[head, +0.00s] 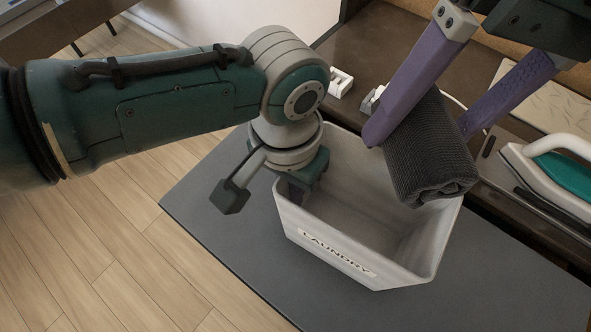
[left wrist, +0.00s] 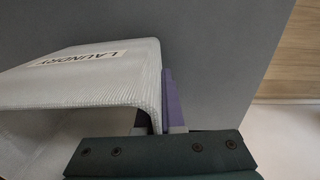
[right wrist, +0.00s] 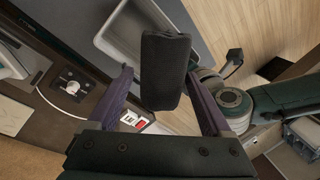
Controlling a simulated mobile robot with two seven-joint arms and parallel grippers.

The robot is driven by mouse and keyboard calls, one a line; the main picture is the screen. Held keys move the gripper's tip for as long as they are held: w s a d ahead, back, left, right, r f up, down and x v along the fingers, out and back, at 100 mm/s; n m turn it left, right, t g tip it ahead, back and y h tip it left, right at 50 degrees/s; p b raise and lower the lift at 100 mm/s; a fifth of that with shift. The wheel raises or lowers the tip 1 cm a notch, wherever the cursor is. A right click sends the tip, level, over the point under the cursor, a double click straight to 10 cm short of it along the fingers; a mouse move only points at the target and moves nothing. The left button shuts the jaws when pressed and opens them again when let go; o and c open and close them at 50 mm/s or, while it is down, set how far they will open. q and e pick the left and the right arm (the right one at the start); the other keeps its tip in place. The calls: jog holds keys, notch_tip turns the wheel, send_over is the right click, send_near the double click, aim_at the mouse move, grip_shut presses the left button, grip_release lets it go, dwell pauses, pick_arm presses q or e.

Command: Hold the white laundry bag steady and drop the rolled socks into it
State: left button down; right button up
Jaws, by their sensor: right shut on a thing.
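The white laundry bag (head: 330,250), labelled LAUNDRY, stands upright and open-topped on a grey surface. Its label side also shows in the left wrist view (left wrist: 100,75). My left gripper (head: 302,176) is at the bag's left rim. In the left wrist view its purple fingers (left wrist: 158,112) are close together at the rim, with the bag wall between them; the inner finger is mostly hidden. My right gripper (head: 421,137) is shut on the dark grey rolled socks (head: 430,165), held above the bag's back right part. The socks hang between both fingers in the right wrist view (right wrist: 165,70).
The grey surface (head: 230,215) is clear left of the bag. A white and teal iron (head: 560,175) stands at the right on the dark counter. Small white items (head: 340,82) lie behind the bag. Wooden floor (head: 110,240) is at the left.

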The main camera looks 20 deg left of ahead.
jog(key=o, duration=1.1)
jog(key=v, duration=1.2)
pick_arm(q)
jog(key=c, duration=1)
grip_release()
jog(key=shift+o, duration=0.2)
jog(key=r, duration=1.2)
jog(key=shift+a, duration=0.2)
